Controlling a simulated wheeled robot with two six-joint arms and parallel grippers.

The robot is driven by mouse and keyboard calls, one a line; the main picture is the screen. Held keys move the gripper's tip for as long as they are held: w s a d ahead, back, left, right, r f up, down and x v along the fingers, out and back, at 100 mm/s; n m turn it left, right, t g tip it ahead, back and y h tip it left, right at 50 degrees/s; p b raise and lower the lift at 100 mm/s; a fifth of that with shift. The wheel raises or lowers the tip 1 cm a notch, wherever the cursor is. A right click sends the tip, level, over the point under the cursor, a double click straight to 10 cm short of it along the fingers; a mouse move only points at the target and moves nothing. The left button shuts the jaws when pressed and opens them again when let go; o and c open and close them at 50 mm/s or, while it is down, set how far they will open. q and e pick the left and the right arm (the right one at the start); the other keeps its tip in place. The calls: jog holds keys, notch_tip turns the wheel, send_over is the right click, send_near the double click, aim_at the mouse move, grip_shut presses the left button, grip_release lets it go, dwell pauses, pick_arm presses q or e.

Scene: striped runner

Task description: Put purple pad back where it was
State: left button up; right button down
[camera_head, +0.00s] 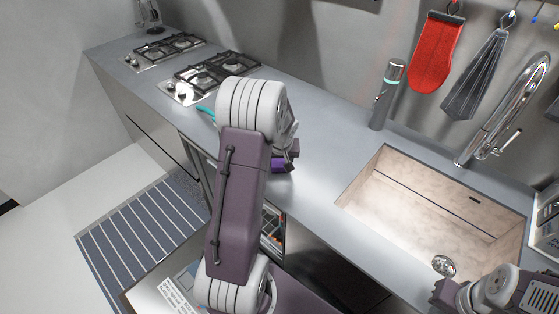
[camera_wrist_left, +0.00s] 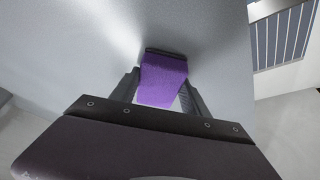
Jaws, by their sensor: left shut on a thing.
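The purple pad (camera_wrist_left: 163,82) is between the two fingers of my left gripper (camera_wrist_left: 160,92) in the left wrist view, with a dark strip along its far edge. The gripper is shut on it. In the head view, a small part of the purple pad (camera_head: 279,166) shows beside the left gripper (camera_head: 288,160), over the grey counter near its front edge. My own arm hides much of that area. I cannot tell whether the pad touches the counter. My right arm (camera_head: 505,289) shows at the lower right corner, and its jaws are not clear.
The sink (camera_head: 420,205) with its tap (camera_head: 505,105) lies to the right. A grey cylinder (camera_head: 386,95) stands behind it. Gas hobs (camera_head: 215,75) are at left. A teal item (camera_head: 205,111) is partly hidden by my arm. A red mitt (camera_head: 436,52) hangs on the wall. The counter middle is clear.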

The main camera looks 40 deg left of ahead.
pick_arm(q)
jog(key=shift+f, duration=0.2)
jog(key=o, duration=1.3)
jog(key=shift+r, duration=0.3)
jog(key=p+v, duration=0.1)
jog(key=v, duration=1.1)
jog(key=s+d+f+m+h, duration=0.1)
jog(key=s+d+f+m, duration=0.1)
jog(key=s+d, duration=0.2)
jog(key=s+d+f+m+g+h, duration=0.1)
jog(key=s+d+f+m, duration=0.2)
jog(key=s+d, duration=0.2)
jog(key=s+d+f+m+g+h, duration=0.1)
jog(key=s+d+f+m, duration=0.1)
jog(key=d, duration=0.6)
jog(key=shift+s+d+f+m, duration=0.2)
jog(key=shift+s+f, duration=0.15)
jog(key=shift+s, duration=0.25)
jog(key=shift+s+d+f+m, duration=0.1)
jog(key=shift+s+f+m, duration=0.1)
jog(key=shift+s+f, duration=0.25)
